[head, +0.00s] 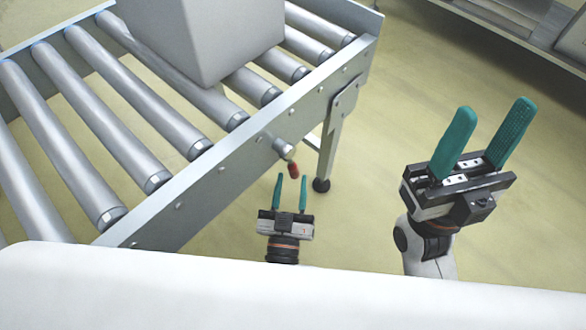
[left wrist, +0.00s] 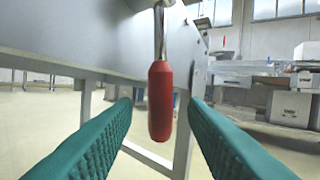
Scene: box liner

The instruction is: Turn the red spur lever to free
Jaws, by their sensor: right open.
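The red spur lever (head: 293,170) is on the outer side rail of the roller conveyor, hanging from a grey metal pivot (head: 281,147). In the left wrist view its red handle (left wrist: 160,100) points down from a metal rod, seen between my two teal fingers. My left gripper (head: 290,192) is open and empty, just below the handle in the head view. I see no finger touching the handle. My right gripper (head: 486,140) is open and empty, well to the right of the conveyor, over bare floor.
A grey box (head: 200,40) sits on the rollers (head: 130,90). The conveyor side rail (head: 240,150) and its leg (head: 326,155) stand close to my left gripper. A white surface (head: 200,285) crosses the bottom of the head view. The floor (head: 400,80) to the right is free.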

